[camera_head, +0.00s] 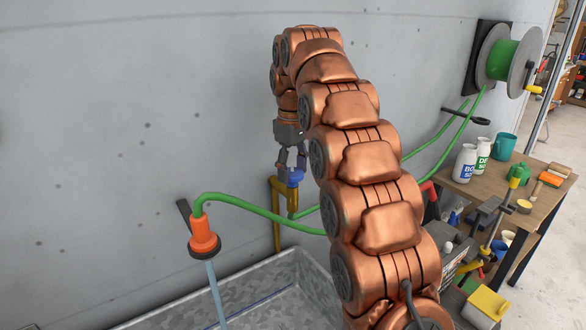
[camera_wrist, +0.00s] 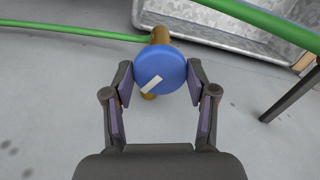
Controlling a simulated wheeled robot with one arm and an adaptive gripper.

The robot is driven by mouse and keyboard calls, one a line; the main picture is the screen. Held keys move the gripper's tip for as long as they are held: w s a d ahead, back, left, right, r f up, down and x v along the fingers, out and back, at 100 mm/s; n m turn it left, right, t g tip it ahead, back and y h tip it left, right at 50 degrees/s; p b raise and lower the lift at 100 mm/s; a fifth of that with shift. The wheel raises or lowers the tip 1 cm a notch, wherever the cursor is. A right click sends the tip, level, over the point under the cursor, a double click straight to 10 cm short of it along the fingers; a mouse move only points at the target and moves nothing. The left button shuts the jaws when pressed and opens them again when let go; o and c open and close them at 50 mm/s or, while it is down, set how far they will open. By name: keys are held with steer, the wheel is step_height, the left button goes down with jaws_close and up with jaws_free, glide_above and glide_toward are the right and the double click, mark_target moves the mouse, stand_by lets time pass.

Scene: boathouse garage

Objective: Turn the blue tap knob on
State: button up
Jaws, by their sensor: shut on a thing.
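The blue tap knob (camera_wrist: 160,69) is a round blue disc with a white bar mark that lies diagonally, from lower left to upper right, in the wrist view. My gripper (camera_wrist: 160,82) has one finger on each side of the knob and is shut on it. In the head view the blue knob (camera_head: 295,175) sits on a brass tap pipe (camera_head: 277,215) near the wall, with my gripper (camera_head: 291,160) coming down on it from above. My arm covers the area right of the tap.
A green hose (camera_head: 255,208) runs from the tap area to an orange nozzle (camera_head: 204,240), from which a pale blue stream falls into a metal trough (camera_head: 277,265). A hose reel (camera_head: 507,60) hangs on the wall. A cluttered wooden bench (camera_head: 470,185) stands right.

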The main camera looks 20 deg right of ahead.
stand_by(0.4)
steer(key=o, duration=1.2)
steer(key=shift+c, duration=0.2)
